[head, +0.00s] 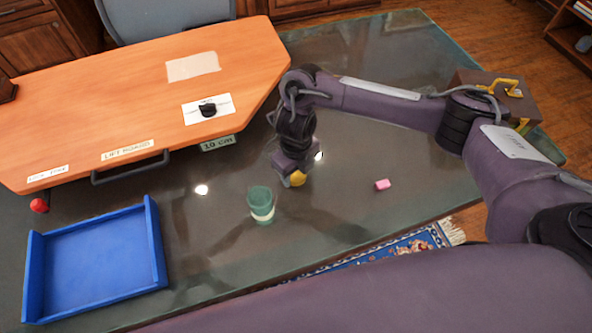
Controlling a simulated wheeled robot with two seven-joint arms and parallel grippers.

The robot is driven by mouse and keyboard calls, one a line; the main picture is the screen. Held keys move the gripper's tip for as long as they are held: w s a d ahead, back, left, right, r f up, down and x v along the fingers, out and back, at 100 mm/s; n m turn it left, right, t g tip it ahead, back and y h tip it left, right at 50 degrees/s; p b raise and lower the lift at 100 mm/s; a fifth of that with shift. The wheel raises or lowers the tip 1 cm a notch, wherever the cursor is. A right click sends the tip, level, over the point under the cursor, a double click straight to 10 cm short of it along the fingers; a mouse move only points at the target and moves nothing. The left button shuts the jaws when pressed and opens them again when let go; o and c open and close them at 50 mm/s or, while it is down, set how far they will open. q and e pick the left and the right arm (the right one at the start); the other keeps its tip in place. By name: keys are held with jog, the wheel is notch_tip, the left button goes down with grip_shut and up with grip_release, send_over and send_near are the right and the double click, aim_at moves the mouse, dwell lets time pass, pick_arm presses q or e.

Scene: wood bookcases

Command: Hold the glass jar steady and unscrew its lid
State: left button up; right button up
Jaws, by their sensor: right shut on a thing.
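A small green glass jar (261,208) with a pale band stands upright on the dark glass table (345,215), near the middle of the head view. Its top shows no lid on it. My right gripper (291,178) points down behind and to the right of the jar, apart from it. It is shut on a small yellow thing (298,180), which looks like a lid; the fingers hide part of it. I cannot tell how high it is above the table. My left gripper is not in view, and nothing visible holds the jar.
A blue tray (160,255) lies empty at the left. An orange board (140,95) with labels, a black knob (208,110) and a handle covers the back left. A pink block (382,185) lies right of the gripper. A brown box (505,90) stands at the right edge.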

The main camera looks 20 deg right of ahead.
aim_at(296, 174)
jog(key=o, duration=1.1)
jog(key=shift+f, duration=0.15)
jog(key=shift+r+p, duration=1.55)
jog(key=shift+r, duration=4.7)
jog(key=shift+f, duration=0.1)
